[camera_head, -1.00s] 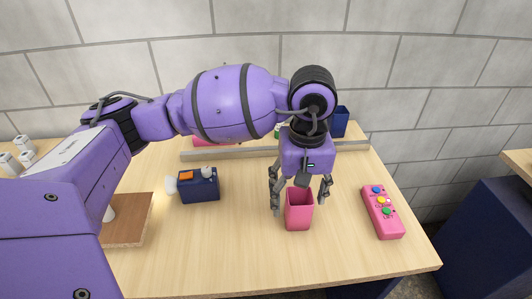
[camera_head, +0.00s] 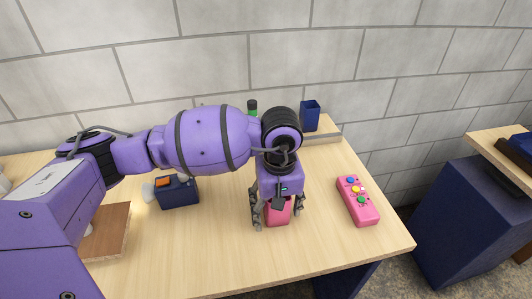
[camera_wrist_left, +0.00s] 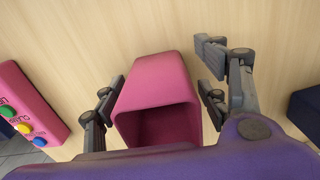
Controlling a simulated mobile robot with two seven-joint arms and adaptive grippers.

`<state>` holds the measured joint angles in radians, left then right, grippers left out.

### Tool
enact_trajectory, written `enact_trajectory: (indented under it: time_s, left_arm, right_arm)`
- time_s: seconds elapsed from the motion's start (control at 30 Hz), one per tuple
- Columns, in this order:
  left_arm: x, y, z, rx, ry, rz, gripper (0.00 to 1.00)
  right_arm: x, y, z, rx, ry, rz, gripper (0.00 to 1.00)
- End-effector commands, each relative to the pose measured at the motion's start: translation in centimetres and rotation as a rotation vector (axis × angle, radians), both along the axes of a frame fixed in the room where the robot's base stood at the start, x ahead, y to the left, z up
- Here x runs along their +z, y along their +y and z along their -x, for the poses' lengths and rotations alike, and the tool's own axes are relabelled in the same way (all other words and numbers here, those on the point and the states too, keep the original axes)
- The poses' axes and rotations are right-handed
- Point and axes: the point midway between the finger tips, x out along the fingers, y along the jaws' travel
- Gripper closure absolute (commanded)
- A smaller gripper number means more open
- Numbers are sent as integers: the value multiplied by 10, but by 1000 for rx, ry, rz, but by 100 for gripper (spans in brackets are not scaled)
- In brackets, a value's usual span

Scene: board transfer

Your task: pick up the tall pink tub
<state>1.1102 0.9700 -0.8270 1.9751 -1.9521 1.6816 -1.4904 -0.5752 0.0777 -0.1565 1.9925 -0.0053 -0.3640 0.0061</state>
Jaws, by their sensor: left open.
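The tall pink tub (camera_head: 278,212) stands upright on the wooden table, near its front edge. It is open at the top, and its mouth faces the camera in the left wrist view (camera_wrist_left: 160,92). My left gripper (camera_head: 277,220) is open and points down over the tub. Its fingers are on either side of the tub, and in the left wrist view the tub lies between the fingers (camera_wrist_left: 165,85). Whether any finger touches the wall I cannot tell. The tub's upper part is partly hidden behind the gripper in the head view. My right gripper is not in view.
A pink remote (camera_head: 357,200) with coloured buttons lies to the right of the tub. A dark blue device (camera_head: 178,192) with an orange part stands to the left. A blue cup (camera_head: 310,116) stands at the back by a grey rail (camera_head: 327,135).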

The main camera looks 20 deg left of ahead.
Motion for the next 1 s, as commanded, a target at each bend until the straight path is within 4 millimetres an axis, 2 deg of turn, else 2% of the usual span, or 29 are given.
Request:
enact_trajectory:
  time_s: [0.07, 0.4, 0.77, 0.93, 1.0]
  left_arm:
    - [1, 0, -1, 0, -2, 0, 39]
    - [2, 0, -1, 0, -3, 1, 84]
    - [9, 0, -2, 0, -4, 1, 85]
    - [31, -1, -2, -1, -5, 1, 85]
    - [43, -2, 6, -4, -5, 1, 85]
  right_arm:
    - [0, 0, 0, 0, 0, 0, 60]
    - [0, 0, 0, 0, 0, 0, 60]
    - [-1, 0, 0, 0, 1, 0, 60]
    - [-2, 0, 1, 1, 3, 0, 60]
    - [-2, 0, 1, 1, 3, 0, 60]
